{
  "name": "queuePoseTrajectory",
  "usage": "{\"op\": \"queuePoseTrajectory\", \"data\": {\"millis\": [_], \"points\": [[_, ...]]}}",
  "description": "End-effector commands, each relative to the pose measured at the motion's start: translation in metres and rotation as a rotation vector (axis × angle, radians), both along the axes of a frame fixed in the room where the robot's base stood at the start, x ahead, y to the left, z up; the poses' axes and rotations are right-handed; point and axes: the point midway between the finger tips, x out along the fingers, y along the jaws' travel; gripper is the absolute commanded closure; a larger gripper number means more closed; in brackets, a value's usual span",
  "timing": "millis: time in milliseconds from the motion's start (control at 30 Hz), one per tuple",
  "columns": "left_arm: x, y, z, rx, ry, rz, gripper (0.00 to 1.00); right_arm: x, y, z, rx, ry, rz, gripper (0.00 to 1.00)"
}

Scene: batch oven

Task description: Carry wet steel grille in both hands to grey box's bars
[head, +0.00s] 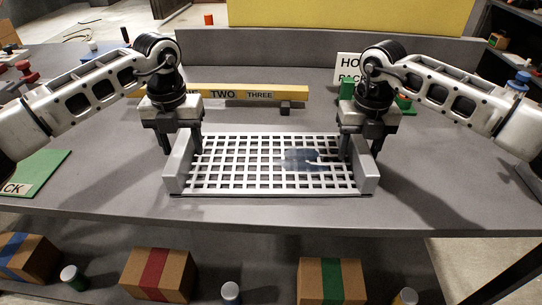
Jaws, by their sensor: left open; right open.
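The steel grille (235,165) lies flat at the front middle of the grey table, between two grey end blocks (178,165) and (367,172). A dark bluish wet-looking patch (300,159) shows on its right half. My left gripper (183,150) is open, pointing down at the grille's left end. My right gripper (358,150) is open, pointing down at its right end. I cannot tell whether the fingers touch the grille. No separate grey box with bars can be made out for certain.
A yellow bar marked TWO and THREE (245,94) lies behind the grille, with a small dark block (285,107) before it. A white sign (349,68) stands behind my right gripper. A green mat (36,171) lies left. Cardboard boxes (157,274) sit on the shelf below.

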Motion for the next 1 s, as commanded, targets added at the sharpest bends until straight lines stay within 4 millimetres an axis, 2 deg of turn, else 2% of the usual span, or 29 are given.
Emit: {"op": "queuePoseTrajectory", "data": {"millis": [67, 233, 267, 633, 1000], "points": [[0.0, 0.0, 0.0, 0.0, 0.0, 0.0, 0.5, 0.0, 0.0, 0.0, 0.0, 0.0, 0.0, 0.5], [0.0, 0.0, 0.0, 0.0, 0.0, 0.0, 0.97, 0.0, 0.0, 0.0, 0.0, 0.0, 0.0, 0.97], [0.0, 0.0, 0.0, 0.0, 0.0, 0.0, 1.0, 0.0, 0.0, 0.0, 0.0, 0.0, 0.0, 1.0], [0.0, 0.0, 0.006, 0.0, -0.002, 0.0, 1.0, 0.0, 0.0, 0.006, 0.0, -0.001, 0.0, 1.0], [0.0, 0.0, 0.045, 0.0, -0.001, 0.0, 1.0, 0.0, 0.0, 0.045, 0.0, 0.0, 0.0, 1.0]]}}
